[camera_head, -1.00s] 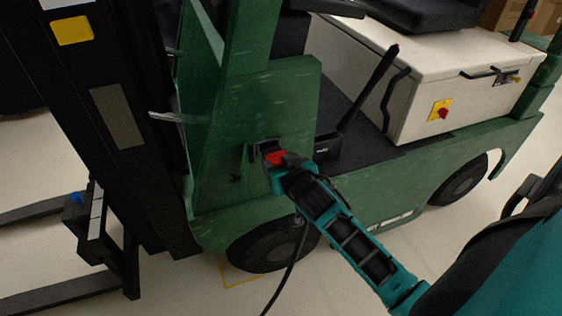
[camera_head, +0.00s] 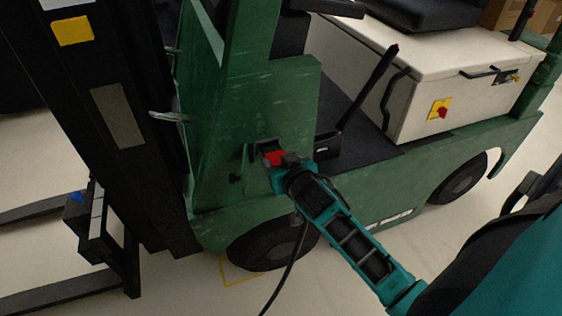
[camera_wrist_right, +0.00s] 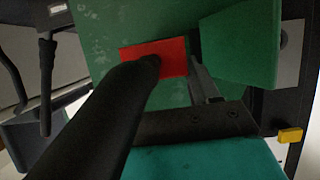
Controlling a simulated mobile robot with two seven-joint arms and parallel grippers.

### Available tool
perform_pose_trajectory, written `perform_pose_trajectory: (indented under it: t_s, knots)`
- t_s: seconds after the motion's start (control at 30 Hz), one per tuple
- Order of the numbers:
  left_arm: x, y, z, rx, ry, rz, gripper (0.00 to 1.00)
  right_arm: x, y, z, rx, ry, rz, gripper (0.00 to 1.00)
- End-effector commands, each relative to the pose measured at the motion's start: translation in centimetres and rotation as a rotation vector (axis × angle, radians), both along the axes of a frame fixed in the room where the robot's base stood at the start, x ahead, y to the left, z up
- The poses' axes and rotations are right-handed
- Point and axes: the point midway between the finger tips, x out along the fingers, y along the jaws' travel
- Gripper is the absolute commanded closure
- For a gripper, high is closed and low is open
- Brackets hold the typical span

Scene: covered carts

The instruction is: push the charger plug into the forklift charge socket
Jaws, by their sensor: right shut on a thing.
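The green forklift (camera_head: 222,125) fills the middle of the head view. Its dark charge socket (camera_head: 266,145) is on the green side panel, partly hidden by the plug and my gripper. The red charger plug (camera_head: 273,158) is right at the socket; I cannot tell how deep it sits. My right gripper (camera_head: 279,163) is shut on the plug. In the right wrist view the red plug (camera_wrist_right: 166,58) lies against the green panel (camera_wrist_right: 108,25), with its thick black cable (camera_wrist_right: 115,118) crossing in front. A dark finger of my right gripper (camera_wrist_right: 204,82) shows beside it. My left gripper is not in view.
The black cable (camera_head: 293,262) hangs from the plug to the floor, past the front wheel (camera_head: 262,250). A black lever (camera_head: 370,85) rises right of the socket. The mast (camera_head: 120,120) stands at left, with forks (camera_head: 62,290) low. Pale floor is open in front.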

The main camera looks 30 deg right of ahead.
Motion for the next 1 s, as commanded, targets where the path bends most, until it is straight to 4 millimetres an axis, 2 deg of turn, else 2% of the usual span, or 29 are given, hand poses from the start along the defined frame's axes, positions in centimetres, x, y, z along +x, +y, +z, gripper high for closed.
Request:
perform_pose_trajectory:
  t_s: [1.0]
  knots:
    - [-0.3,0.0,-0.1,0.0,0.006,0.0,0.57,2.6,-0.6,0.2,-0.001,-0.004,0.001,0.81]
